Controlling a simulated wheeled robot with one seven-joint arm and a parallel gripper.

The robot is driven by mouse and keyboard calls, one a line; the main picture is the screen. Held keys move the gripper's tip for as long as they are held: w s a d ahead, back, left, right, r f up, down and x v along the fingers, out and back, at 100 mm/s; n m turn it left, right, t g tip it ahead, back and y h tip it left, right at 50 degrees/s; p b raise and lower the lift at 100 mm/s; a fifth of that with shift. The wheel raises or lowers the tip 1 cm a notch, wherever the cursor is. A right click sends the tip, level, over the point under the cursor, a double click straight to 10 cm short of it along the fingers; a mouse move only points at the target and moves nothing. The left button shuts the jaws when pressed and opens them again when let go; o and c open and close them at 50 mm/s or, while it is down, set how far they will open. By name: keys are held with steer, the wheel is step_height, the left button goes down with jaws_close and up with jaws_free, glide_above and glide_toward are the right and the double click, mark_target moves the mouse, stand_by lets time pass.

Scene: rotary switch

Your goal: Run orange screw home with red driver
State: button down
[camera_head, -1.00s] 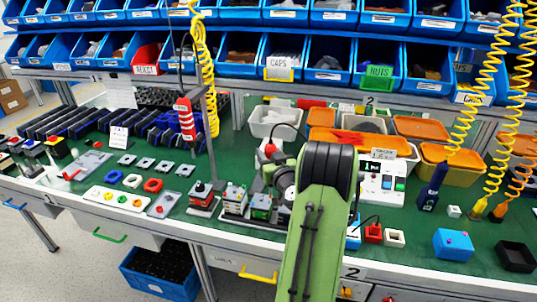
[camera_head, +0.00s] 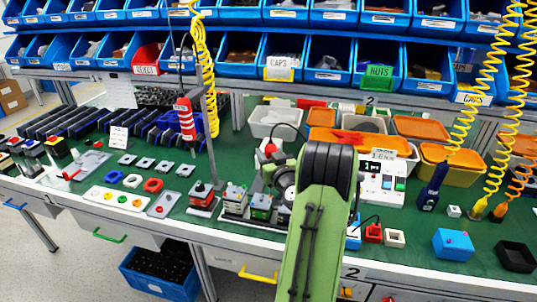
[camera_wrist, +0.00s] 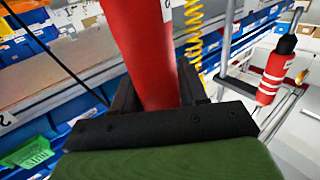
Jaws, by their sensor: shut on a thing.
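In the wrist view my gripper (camera_wrist: 158,90) is shut on a thick red cylinder with a white label, which looks like the red driver (camera_wrist: 143,45). Its working end is out of frame. A second red driver-like tool with a black end (camera_wrist: 275,72) hangs beside a grey post at the right; in the head view it hangs left of centre (camera_head: 184,118). I cannot make out the orange screw; small switch units (camera_head: 235,200) stand at the bench front, left of my arm.
Rows of blue bins (camera_head: 325,62) line the back. A yellow coiled cord (camera_head: 205,70) hangs near the grey post (camera_head: 208,125). Orange-lidded tubs (camera_head: 452,162), a blue driver (camera_head: 433,187) and a blue box (camera_head: 453,244) are on the right of the green bench.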

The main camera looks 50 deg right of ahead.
mark_target(272, 146)
steer(key=shift+r, duration=0.1)
steer(key=shift+r+p, duration=1.3)
steer(key=shift+r, duration=0.95)
